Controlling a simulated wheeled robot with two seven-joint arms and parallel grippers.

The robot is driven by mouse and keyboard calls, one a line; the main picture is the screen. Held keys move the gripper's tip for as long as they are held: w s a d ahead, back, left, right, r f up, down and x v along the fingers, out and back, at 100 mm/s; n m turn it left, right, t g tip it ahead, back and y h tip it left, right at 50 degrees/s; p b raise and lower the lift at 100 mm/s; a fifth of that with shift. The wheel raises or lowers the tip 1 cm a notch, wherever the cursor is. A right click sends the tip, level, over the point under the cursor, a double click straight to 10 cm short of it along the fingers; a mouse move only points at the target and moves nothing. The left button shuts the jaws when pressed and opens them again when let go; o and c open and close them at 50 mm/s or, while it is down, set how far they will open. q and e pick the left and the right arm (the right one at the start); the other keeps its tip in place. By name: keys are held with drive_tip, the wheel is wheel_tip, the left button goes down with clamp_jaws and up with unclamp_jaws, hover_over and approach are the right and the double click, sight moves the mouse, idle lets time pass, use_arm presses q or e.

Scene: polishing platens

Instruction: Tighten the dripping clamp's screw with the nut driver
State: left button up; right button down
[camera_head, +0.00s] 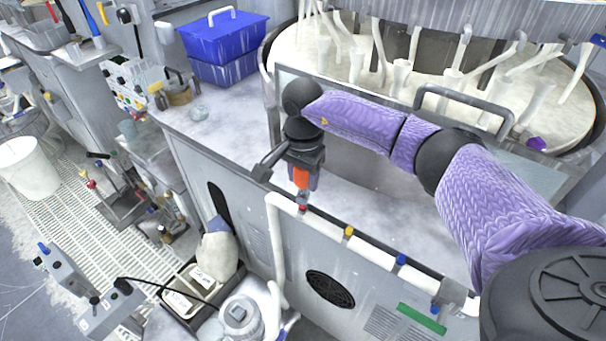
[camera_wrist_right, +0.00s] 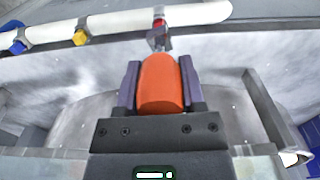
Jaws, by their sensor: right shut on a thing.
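My right gripper (camera_head: 302,178) is shut on the orange handle of the nut driver (camera_head: 301,176), and the tool points down at the white hose. In the right wrist view the gripper (camera_wrist_right: 159,88) has a dark finger on each side of the orange handle (camera_wrist_right: 160,84). The driver's metal end is at the red-marked clamp (camera_head: 302,208), also in the wrist view (camera_wrist_right: 158,22); I cannot tell whether it sits on the screw. A yellow-marked clamp (camera_head: 349,231) and a blue-marked clamp (camera_head: 400,259) are farther along the hose. No drip is clear. My left gripper is not in view.
The white hose (camera_head: 325,219) runs along the cabinet's front top edge. A handled panel (camera_head: 465,104) and the round platen basin (camera_head: 345,78) stand behind. Blue boxes (camera_head: 222,50) are at the back left. The counter (camera_head: 225,130) left of the gripper is mostly clear.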

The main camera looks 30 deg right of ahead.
drive_tip(key=shift+f, duration=0.4)
drive_tip(key=shift+f+b, duration=0.35)
drive_tip(key=shift+b, duration=0.15)
drive_tip(key=shift+f, duration=0.2)
drive_tip(key=shift+f+b, duration=0.2)
drive_tip(key=shift+b, duration=0.15)
drive_tip(key=shift+c, duration=0.5)
unclamp_jaws()
drive_tip(key=shift+r, duration=0.1)
